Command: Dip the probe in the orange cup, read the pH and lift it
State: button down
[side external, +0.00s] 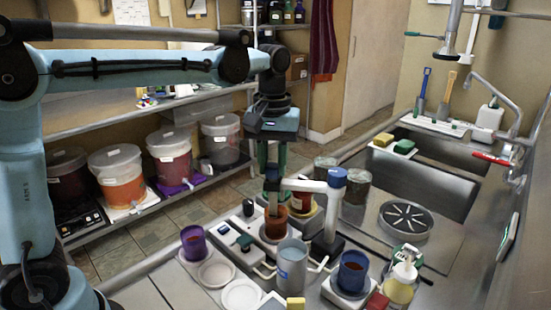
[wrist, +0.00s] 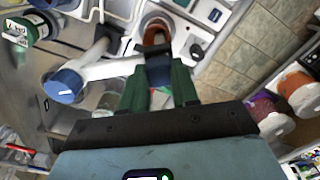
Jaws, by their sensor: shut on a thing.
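The orange cup (side external: 277,228) stands upright on the bench near the middle of the side view; it also shows at the top of the wrist view (wrist: 156,24). My gripper (side external: 271,182), with green fingers, is directly above the cup, pointing down. In the wrist view my gripper (wrist: 158,82) is shut on the dark probe (wrist: 158,66). The probe's lower end reaches to the cup's mouth and overlaps it in both views. I cannot tell how deep its tip is, and the liquid level is hidden.
A pale arm with a blue cap (side external: 337,177) stands close by my gripper. A purple cup (side external: 193,243), a light-blue jug (side external: 291,267) and a dark blue cup (side external: 352,272) stand around the orange cup. The sink (side external: 430,160) is behind at right. Large buckets (side external: 117,178) line the left shelf.

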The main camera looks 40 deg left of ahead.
jog(key=shift+r, duration=2.9)
jog(key=c, duration=0.8)
grip_release()
jog(key=shift+c, duration=0.2)
jog(key=shift+r, duration=0.1)
notch_tip(320, 180, up, 12)
